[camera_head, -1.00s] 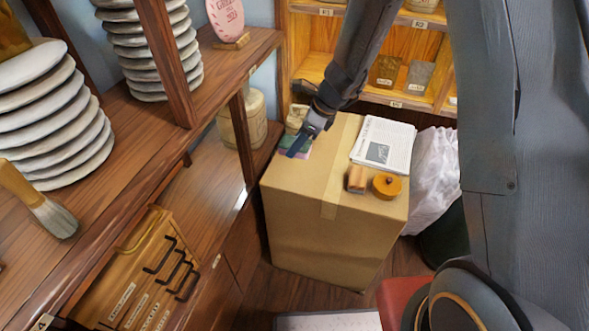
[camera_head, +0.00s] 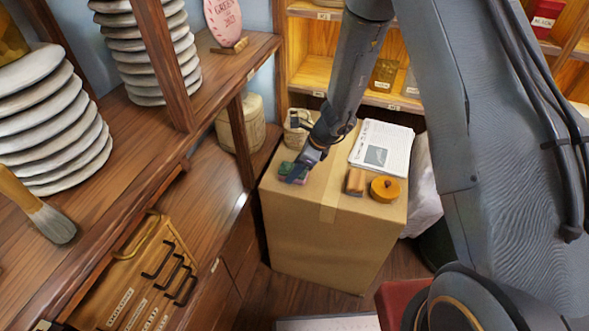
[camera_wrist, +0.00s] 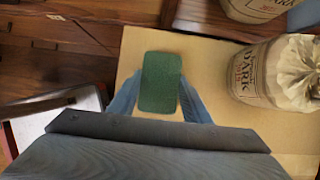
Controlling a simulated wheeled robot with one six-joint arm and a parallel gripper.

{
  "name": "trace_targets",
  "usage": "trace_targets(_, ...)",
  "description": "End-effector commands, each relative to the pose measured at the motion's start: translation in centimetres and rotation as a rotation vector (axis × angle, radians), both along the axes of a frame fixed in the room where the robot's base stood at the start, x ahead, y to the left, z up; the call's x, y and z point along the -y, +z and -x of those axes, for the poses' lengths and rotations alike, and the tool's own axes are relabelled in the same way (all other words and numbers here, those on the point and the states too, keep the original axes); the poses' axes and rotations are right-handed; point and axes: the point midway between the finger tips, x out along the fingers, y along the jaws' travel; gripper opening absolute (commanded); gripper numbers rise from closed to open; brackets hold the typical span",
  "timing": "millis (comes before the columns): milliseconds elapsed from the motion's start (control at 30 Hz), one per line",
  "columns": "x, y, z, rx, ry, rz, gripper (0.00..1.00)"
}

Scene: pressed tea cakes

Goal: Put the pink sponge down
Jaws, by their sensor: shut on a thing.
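The sponge (camera_head: 287,168) has a green top face, with a little pink showing at its lower edge in the head view. My gripper (camera_head: 300,172) is shut on it, over the left part of the top of a cardboard box (camera_head: 290,205). In the wrist view the sponge's green face (camera_wrist: 160,82) lies between the two fingers of my gripper (camera_wrist: 160,104), and its pink side is hidden. The box's tan top (camera_wrist: 215,60) shows beneath and to the right. I cannot tell whether the sponge touches the box.
On the box are a newspaper (camera_head: 382,147), a wooden block (camera_head: 355,181) and a round wooden lidded piece (camera_head: 385,188). A wrapped bag (camera_wrist: 265,75) stands right of the sponge in the wrist view. The shelf (camera_head: 175,165) with plates is at left.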

Motion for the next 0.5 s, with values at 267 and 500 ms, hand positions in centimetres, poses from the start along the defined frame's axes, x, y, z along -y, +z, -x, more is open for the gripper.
trace_targets(267,-0.01,-0.29,0.02,-0.001,0.000,0.000,0.57)
trace_targets(500,-0.02,-0.26,0.03,-0.001,0.000,0.000,0.63)
